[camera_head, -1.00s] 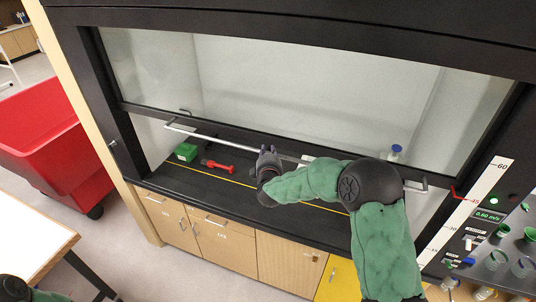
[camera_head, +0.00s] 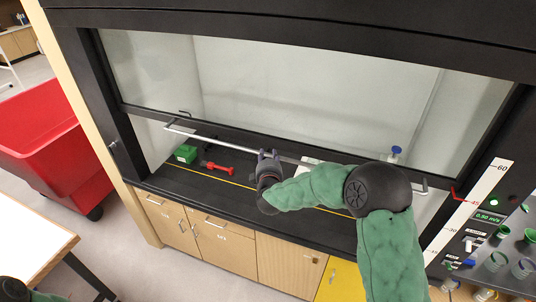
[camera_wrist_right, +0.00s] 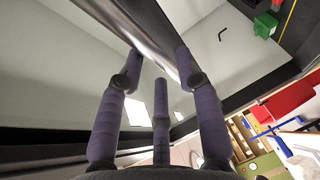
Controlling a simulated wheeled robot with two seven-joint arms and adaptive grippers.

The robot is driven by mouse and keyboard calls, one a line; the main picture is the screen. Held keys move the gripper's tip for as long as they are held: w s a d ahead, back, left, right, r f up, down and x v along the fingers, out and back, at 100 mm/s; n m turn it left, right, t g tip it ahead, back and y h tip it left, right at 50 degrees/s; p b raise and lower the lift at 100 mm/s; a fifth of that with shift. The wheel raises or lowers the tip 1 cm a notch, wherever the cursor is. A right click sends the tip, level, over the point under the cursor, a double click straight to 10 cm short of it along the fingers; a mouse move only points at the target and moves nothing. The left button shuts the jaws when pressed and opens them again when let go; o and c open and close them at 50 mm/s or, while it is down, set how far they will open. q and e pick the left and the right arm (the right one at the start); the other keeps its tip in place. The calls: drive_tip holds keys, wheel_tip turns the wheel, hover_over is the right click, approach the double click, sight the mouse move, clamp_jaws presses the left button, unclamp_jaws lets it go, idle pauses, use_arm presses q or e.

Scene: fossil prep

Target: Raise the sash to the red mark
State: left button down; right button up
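The fume hood sash (camera_head: 300,90) is a large glass pane in a black frame, with a long silver bar handle (camera_head: 220,143) along its lower edge. A red mark (camera_head: 458,194) is on the right post, beside the 45 on a white scale (camera_head: 468,205). The sash's lower edge is near the mark's height in the picture; I cannot tell the exact gap. My right gripper (camera_head: 268,155) is at the middle of the handle. In the right wrist view its purple fingers (camera_wrist_right: 159,52) are apart with the bar (camera_wrist_right: 150,35) passing between their tips.
A green box (camera_head: 186,153) and a red tool (camera_head: 218,168) lie on the black hood floor behind a yellow line. A blue-capped bottle (camera_head: 395,153) stands at the right. A red bin (camera_head: 45,145) and table (camera_head: 30,235) are at left. Knobs (camera_head: 502,230) line the right panel.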

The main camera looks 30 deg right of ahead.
drive_tip(key=v, duration=0.9)
drive_tip(key=shift+s, duration=0.3)
drive_tip(key=shift+a, duration=0.1)
idle(0.6)
